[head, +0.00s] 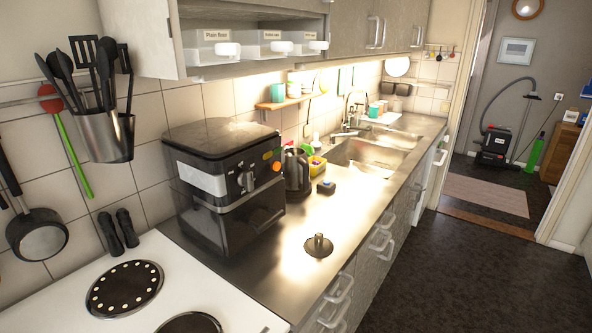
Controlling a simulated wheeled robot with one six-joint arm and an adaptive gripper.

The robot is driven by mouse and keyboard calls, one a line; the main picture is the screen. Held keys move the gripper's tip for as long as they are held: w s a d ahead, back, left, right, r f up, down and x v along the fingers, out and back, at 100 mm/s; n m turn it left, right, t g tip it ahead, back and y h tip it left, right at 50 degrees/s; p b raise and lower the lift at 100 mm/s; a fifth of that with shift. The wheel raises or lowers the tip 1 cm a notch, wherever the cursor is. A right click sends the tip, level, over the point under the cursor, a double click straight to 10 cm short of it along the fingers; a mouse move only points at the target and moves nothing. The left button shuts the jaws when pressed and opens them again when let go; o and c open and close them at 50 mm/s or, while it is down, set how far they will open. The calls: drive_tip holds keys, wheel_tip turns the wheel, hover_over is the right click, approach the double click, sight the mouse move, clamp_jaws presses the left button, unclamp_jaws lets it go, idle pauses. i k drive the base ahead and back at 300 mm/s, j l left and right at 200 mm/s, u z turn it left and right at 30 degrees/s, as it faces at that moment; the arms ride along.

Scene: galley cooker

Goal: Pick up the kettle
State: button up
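A dark kettle (297,175) stands upright on the steel counter, just to the right of a large black air fryer. The air fryer is close beside it and covers part of its left side. The kettle's handle is hard to make out at this size. My gripper is not in the head view, so its state and its place relative to the kettle are hidden.
The air fryer (225,185) stands in front of the kettle. A yellow container (317,166) and a small dark block (326,187) are near the kettle. A round dark lid-like disc (318,246) lies on the front counter. The sink (365,155) is beyond. The floor (450,260) is clear.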

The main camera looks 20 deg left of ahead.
sight(296, 168)
drive_tip(key=i+l+u, duration=0.15)
drive_tip(key=u, duration=0.6)
